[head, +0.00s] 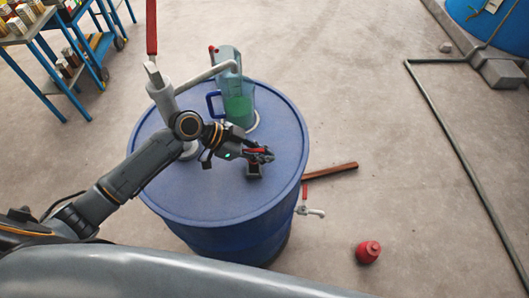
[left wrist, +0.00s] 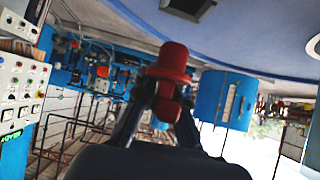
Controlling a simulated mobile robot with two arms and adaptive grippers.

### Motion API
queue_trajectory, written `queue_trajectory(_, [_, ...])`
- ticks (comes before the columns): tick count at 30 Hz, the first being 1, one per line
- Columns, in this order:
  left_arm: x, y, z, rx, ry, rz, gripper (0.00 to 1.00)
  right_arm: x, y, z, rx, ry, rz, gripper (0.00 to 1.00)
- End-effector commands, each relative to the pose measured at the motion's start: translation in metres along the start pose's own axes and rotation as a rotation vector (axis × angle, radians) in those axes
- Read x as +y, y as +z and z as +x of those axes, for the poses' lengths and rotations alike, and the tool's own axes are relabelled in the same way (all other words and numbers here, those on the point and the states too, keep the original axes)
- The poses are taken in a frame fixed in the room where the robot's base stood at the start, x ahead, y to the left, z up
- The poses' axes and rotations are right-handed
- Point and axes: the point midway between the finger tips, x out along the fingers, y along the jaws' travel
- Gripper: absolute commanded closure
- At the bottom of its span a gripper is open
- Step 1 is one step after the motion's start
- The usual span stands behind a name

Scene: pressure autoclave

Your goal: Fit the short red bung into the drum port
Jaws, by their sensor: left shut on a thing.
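The blue drum (head: 180,196) stands upright in the middle of the head view, and its lid (left wrist: 240,22) fills the top of the left wrist view. A dark square port (left wrist: 188,7) shows in the lid, cut off by the picture's top edge. My left gripper (head: 264,154) is above the right part of the lid. Its fingers are shut on a red bung (left wrist: 172,62), whose rounded end sticks out past the fingertips towards the lid. The bung is apart from the port in the wrist view. In the head view the fingers mostly hide it.
A tap (head: 311,212) juts from the drum's side. A red container (head: 368,251) and a brown bar (head: 335,171) lie on the floor.

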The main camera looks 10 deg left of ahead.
Motion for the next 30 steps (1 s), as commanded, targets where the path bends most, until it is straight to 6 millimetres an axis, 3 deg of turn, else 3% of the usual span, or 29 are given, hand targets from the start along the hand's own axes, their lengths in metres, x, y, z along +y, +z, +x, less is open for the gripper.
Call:
queue_trajectory(1, [0.0, 0.008, 0.006, 0.0, 0.0, 0.0, 1.0, 0.0, 0.001, 0.009, 0.0, 0.0, 0.0, 0.6])
queue_trajectory(7, [-0.001, 0.018, 0.013, 0.0, -0.001, 0.001, 1.0, -0.001, 0.002, 0.02, -0.001, 0.0, 0.0, 0.6])
queue_trajectory(30, [-0.001, 0.019, 0.014, 0.0, -0.001, 0.0, 1.0, -0.003, 0.003, 0.024, 0.0, -0.003, 0.001, 0.6])
